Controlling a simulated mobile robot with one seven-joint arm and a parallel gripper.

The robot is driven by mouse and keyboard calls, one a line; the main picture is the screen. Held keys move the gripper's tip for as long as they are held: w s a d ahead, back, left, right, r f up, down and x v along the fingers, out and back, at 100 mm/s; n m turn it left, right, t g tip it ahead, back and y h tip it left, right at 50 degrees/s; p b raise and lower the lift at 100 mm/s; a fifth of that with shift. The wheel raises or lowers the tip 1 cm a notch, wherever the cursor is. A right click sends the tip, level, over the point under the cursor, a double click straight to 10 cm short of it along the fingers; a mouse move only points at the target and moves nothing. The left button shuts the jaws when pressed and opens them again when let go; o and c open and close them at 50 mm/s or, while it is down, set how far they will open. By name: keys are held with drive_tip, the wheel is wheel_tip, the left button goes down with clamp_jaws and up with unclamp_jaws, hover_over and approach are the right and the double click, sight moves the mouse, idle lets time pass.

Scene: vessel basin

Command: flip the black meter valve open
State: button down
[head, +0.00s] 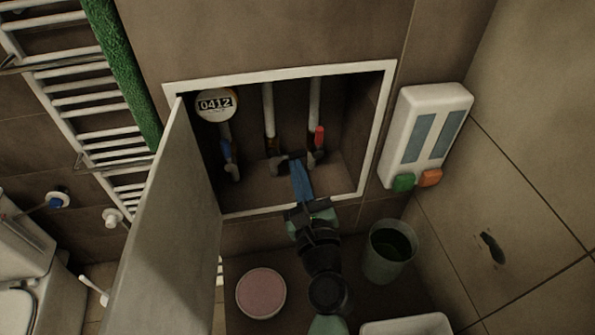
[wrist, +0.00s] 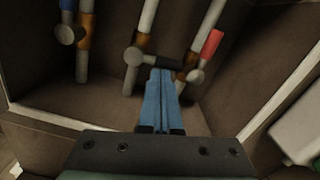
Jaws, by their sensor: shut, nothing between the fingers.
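The black meter valve sits on the middle pipe in the wall recess. Its black handle (head: 291,157) points sideways to the right, across the line of the pipe. In the wrist view the black handle (wrist: 161,61) runs from a round grey knob (wrist: 133,56) toward the right pipe. My gripper (head: 298,163) reaches into the recess with its blue fingers shut and empty. In the wrist view the fingertips (wrist: 162,71) lie right at the handle's near side and overlap its lower edge. I cannot tell whether they touch it.
A red-handled valve (wrist: 211,44) is close on the right pipe, and a blue-handled valve (head: 227,151) is on the left pipe under the meter (head: 215,104). The open cabinet door (head: 165,225) blocks the left. A dispenser (head: 428,135) and a bin (head: 389,252) stand right.

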drive_tip(key=n, duration=0.1)
drive_tip(key=r+n, duration=0.1)
drive_tip(key=n, duration=0.2)
drive_tip(key=shift+d+r, duration=0.1)
drive_tip(key=shift+r, duration=0.15)
drive_tip(key=n, duration=0.2)
drive_tip(key=r+n, duration=0.1)
drive_tip(key=n, duration=0.1)
drive_tip(key=shift+a+r+y, duration=0.15)
drive_tip(key=shift+a+y, duration=0.05)
drive_tip(key=shift+y, duration=0.1)
drive_tip(key=shift+s+a+r+n+g+b, duration=0.15)
drive_tip(key=shift+a+r+n, duration=0.15)
drive_tip(key=shift+n, duration=1)
drive_tip(key=shift+w+a+r+n+g+b, duration=0.15)
drive_tip(key=shift+a+r+n, duration=0.15)
drive_tip(key=shift+n, duration=1)
drive_tip(key=shift+s+a+r+n+g+b, duration=0.1)
drive_tip(key=shift+s+a+r+n+b, duration=0.2)
drive_tip(key=shift+n, duration=1)
drive_tip(key=shift+w+r, duration=0.1)
drive_tip(key=shift+w, duration=0.05)
drive_tip(key=shift+d, duration=0.1)
